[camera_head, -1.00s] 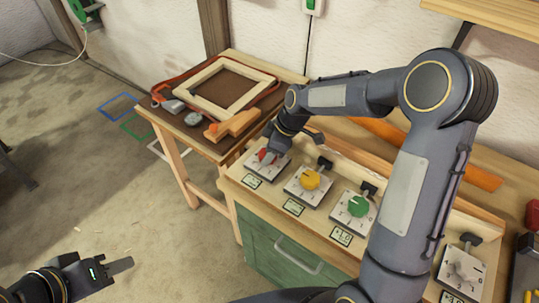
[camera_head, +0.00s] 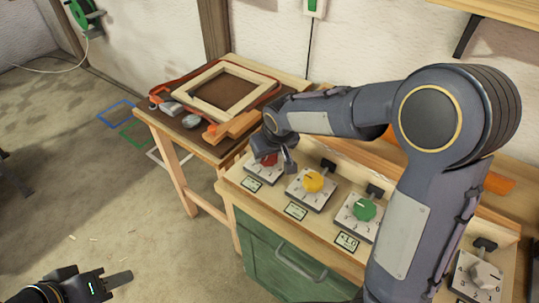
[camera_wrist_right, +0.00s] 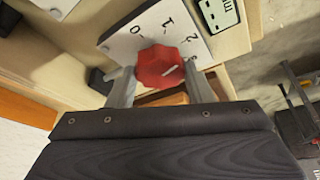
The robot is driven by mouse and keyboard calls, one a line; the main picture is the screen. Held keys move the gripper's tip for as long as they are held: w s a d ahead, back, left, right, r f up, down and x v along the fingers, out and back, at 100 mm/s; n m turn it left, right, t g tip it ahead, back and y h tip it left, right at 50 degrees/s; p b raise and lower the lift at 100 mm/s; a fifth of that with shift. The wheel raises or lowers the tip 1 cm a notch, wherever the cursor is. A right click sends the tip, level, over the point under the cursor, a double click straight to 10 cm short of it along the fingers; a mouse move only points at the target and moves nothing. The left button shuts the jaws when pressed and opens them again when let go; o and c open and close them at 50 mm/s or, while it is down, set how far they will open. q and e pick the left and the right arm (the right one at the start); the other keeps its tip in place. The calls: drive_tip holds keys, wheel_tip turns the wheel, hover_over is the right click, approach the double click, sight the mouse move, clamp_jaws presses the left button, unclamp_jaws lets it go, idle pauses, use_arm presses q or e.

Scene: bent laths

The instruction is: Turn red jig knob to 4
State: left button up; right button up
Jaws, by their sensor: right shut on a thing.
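The red knob (camera_head: 268,159) sits on a white dial plate at the left end of the bench row. In the right wrist view the red knob (camera_wrist_right: 160,67) has a short white mark on its face. I cannot tell exactly which number the mark points to. My right gripper (camera_head: 277,160) is shut on the red knob, one finger on each side.
A yellow knob (camera_head: 313,182), a green knob (camera_head: 363,210) and a grey knob (camera_head: 486,275) follow along the bench. Behind the red dial's left side stands a table with a wooden frame (camera_head: 193,97) and an orange-handled tool (camera_head: 232,126). A green drawer (camera_head: 285,262) is below the bench.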

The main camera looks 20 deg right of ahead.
drive_tip(key=m+h+b, duration=0.1)
drive_tip(key=m, duration=0.1)
drive_tip(key=m+h+b, duration=0.1)
drive_tip(key=m, duration=0.2)
drive_tip(key=shift+a+m, duration=0.2)
drive_tip(key=shift+m, duration=0.1)
drive_tip(key=m, duration=0.2)
drive_tip(key=m+g+h, duration=0.1)
drive_tip(key=m, duration=0.1)
drive_tip(key=shift+w+m+h, duration=0.1)
drive_tip(key=shift+m+h, duration=0.2)
drive_tip(key=m+g, duration=0.1)
drive_tip(key=m, duration=0.1)
drive_tip(key=shift+a+m+h, duration=0.1)
drive_tip(key=shift+m+h, duration=0.3)
drive_tip(key=m+g, duration=0.1)
drive_tip(key=m, duration=0.1)
drive_tip(key=shift+w+m+h+p, duration=0.1)
drive_tip(key=shift+m+h+p, duration=0.2)
drive_tip(key=shift+p, duration=0.1)
drive_tip(key=m+g+p, duration=0.2)
drive_tip(key=m, duration=0.3)
drive_tip(key=shift+w, duration=0.1)
drive_tip(key=shift+m, duration=0.4)
drive_tip(key=o, duration=1)
